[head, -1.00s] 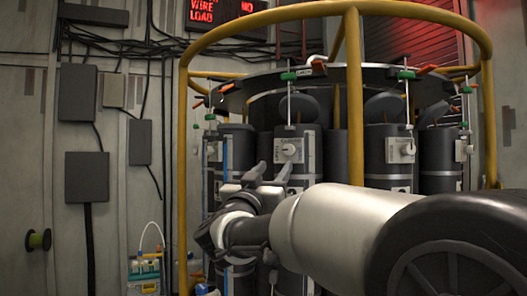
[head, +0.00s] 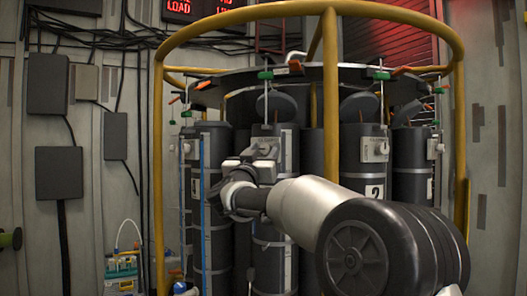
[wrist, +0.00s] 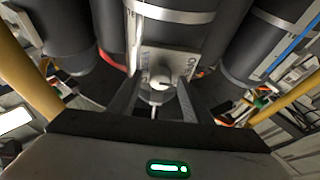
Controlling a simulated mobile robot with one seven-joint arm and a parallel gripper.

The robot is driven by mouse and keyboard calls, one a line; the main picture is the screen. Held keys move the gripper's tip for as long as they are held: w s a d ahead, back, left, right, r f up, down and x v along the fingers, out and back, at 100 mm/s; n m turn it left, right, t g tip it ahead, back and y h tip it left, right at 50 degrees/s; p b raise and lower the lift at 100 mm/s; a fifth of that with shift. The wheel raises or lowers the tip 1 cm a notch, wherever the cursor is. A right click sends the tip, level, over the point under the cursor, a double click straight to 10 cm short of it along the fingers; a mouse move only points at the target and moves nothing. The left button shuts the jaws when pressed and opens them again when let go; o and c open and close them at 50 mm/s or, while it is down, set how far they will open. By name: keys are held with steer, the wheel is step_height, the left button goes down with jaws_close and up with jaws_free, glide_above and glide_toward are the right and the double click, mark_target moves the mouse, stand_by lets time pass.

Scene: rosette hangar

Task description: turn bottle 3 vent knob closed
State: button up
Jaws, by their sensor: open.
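A dark gas bottle (head: 272,235) stands in the rack in front of me, its number hidden behind my arm. Its vent knob, a small pale knob on a light plate, shows in the wrist view (wrist: 160,83). My gripper (head: 262,150) is at knob height in the head view and largely hides the knob there. In the wrist view my gripper (wrist: 156,97) is open, with one finger on each side of the knob. I cannot tell whether either finger touches it.
A bottle labelled 2 (head: 370,165), with its own knob plate, stands to the right. A yellow rail cage (head: 159,180) surrounds the rack, with an upright right of my gripper (head: 331,100). A caddy of small bottles (head: 122,272) sits at lower left.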

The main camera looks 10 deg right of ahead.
steer(key=c, duration=1.1)
steer(key=shift+m+g+h, duration=0.3)
steer(key=shift+m, duration=0.3)
steer(key=shift+o, duration=0.2)
steer(key=m+g+h+p, duration=0.1)
steer(key=m+h, duration=0.1)
steer(key=m, duration=0.2)
steer(key=shift+w+a, duration=0.1)
steer(key=shift+a, duration=0.05)
steer(key=m+g+h+p, duration=0.1)
steer(key=m, duration=0.3)
steer(key=m+g+p, duration=0.1)
steer(key=m+g, duration=0.1)
steer(key=m, duration=0.2)
steer(key=shift+r+h, duration=0.15)
steer(key=shift+h, duration=0.25)
steer(key=m+g+p, duration=0.1)
steer(key=m, duration=0.2)
steer(key=m+g+p, duration=0.2)
steer(key=m, duration=0.1)
steer(key=shift+a+r, duration=0.1)
steer(key=shift+m+g+y+p, duration=0.45)
steer(key=shift+m+p, duration=0.35)
steer(key=shift+m, duration=0.7)
